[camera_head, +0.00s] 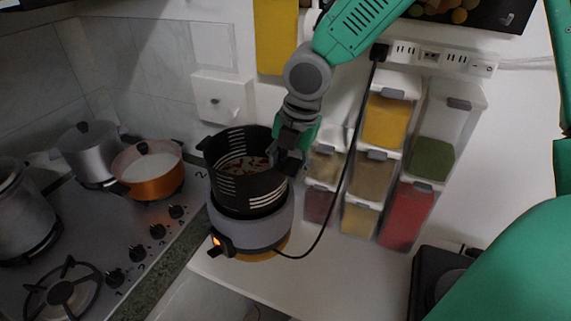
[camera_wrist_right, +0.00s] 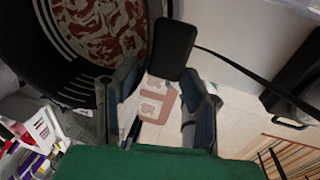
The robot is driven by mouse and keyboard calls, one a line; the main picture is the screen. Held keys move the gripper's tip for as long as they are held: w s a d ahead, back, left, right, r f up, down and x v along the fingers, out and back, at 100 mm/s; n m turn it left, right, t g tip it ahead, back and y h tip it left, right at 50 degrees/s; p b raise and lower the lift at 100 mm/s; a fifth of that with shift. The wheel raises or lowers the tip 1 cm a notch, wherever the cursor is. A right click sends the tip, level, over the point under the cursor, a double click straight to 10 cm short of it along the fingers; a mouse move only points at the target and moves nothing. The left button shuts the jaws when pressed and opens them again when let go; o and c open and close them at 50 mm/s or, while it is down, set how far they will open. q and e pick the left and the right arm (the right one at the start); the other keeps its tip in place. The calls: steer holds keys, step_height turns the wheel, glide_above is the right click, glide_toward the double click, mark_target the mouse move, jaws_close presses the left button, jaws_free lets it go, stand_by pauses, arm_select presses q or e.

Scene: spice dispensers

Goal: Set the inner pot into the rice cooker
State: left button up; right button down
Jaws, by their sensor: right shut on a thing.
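The black inner pot (camera_head: 250,194) has slots in its wall, two side handles and brownish pieces inside. It stands tall above the grey rice cooker (camera_head: 250,233), its lower end at the cooker's opening. I cannot tell whether it rests there or hangs just above. The cooker has an orange light at its front. My right gripper (camera_head: 287,158) is shut on the pot's right handle. In the right wrist view the pot (camera_wrist_right: 75,62) fills the upper left, and its black handle (camera_wrist_right: 175,50) lies by the fingers (camera_wrist_right: 150,85). My left gripper is not in view.
A black cord (camera_head: 345,165) runs from the wall socket strip (camera_head: 440,58) to the cooker. Clear spice dispensers (camera_head: 385,122) stand close on the right. The stove with an orange pot (camera_head: 150,180) lies left. The white counter (camera_head: 335,275) is free in front.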

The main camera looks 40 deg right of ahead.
mark_target(284, 208)
step_height(284, 208, down, 10)
steer(key=b, duration=0.5)
steer(key=shift+r, duration=0.15)
stand_by(3.6)
steer(key=shift+b, duration=0.3)
steer(key=c, duration=0.9)
jaws_free()
steer(key=shift+o, duration=0.2)
steer(key=shift+s+f, duration=0.1)
steer(key=shift+f, duration=0.2)
steer(key=shift+r, duration=0.4)
steer(key=r, duration=0.3)
steer(key=s+r, duration=0.1)
steer(key=r, duration=0.3)
steer(key=d+r, duration=0.1)
steer(key=r, duration=0.3)
steer(key=shift+s+d, duration=0.1)
steer(key=shift+s, duration=0.2)
